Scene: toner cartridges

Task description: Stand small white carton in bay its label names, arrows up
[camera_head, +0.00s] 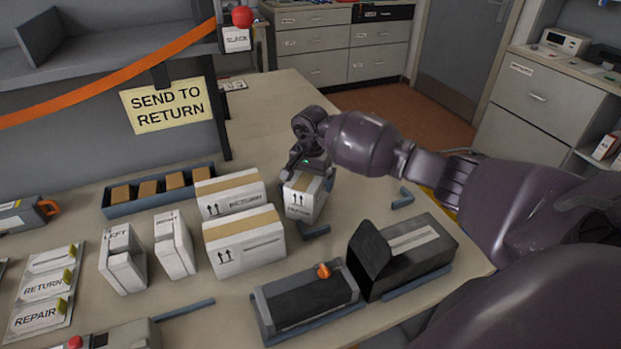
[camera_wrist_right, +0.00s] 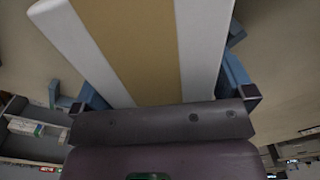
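The small white carton (camera_head: 300,205) has a tan tape strip on top and two black arrows on its front, pointing up. It stands upright beside a blue corner bracket (camera_head: 315,231); I cannot tell whether its base touches the table. My right gripper (camera_head: 309,173) is over its top, its fingers at the sides, seemingly closed on it. In the right wrist view the carton (camera_wrist_right: 135,50) fills the middle, tape strip facing the camera. Its label is too small to read. My left gripper is not in view.
Two larger white cartons (camera_head: 245,248) stand left of it. Slim LEFT (camera_head: 122,265) and RIGHT (camera_head: 175,248) pieces stand further left. Black cartridges (camera_head: 305,300) lie in front. Another blue bracket (camera_head: 403,197) lies right. A SEND TO RETURN sign (camera_head: 168,106) hangs behind; table beyond is clear.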

